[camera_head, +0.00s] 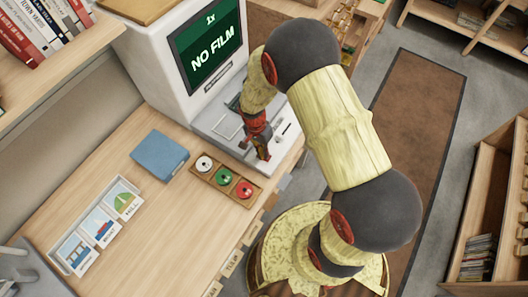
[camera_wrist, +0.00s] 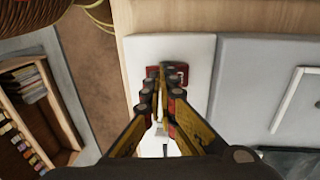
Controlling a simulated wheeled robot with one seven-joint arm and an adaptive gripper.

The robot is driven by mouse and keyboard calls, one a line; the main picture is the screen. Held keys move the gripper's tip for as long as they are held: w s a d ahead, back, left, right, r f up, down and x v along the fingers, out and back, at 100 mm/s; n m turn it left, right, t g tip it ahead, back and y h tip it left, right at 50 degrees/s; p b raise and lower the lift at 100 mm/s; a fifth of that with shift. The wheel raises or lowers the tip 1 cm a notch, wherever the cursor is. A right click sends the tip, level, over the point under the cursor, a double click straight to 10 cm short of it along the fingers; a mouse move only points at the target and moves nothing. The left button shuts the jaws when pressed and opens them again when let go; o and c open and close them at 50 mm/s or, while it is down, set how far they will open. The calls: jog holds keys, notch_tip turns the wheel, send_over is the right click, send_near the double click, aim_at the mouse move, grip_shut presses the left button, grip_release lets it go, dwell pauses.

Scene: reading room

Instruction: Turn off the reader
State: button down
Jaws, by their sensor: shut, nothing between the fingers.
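The reader (camera_head: 150,60) is a white machine with its green screen (camera_head: 208,48) lit, showing "1x" and "NO FILM". Its grey base plate (camera_wrist: 240,85) and a white end panel (camera_wrist: 200,52) show in the wrist view. My gripper (camera_head: 262,152) points down at the front right of the base. In the wrist view its shut fingertips (camera_wrist: 166,72) are over a small red part (camera_wrist: 182,70) on the white panel, partly hidden by the fingers. I cannot tell whether they touch it. Nothing is held.
A wooden tray (camera_head: 207,179) with white, green and red discs lies on the desk (camera_head: 150,235). A blue box (camera_head: 159,155) and a picture-card rack (camera_head: 60,262) are to its left. Shelves (camera_head: 485,200) stand at right, beyond a brown runner (camera_head: 420,110).

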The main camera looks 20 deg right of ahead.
jog(key=shift+s+d+f, duration=0.15)
jog(key=shift+s+f, duration=0.1)
jog(key=shift+f, duration=0.15)
jog(key=shift+w+a+b, duration=0.4)
jog(key=shift+w+a, duration=0.1)
jog(key=shift+w, duration=0.1)
jog(key=shift+w+r, duration=0.15)
jog(key=shift+r, duration=0.2)
notch_tip(320, 180, up, 13)
jog(key=w+a+p, duration=0.1)
jog(key=p, duration=0.2)
jog(key=shift+w+a, duration=0.25)
jog(key=shift+w, duration=0.15)
jog(key=shift+d+b, duration=0.1)
jog(key=shift+b, duration=0.7)
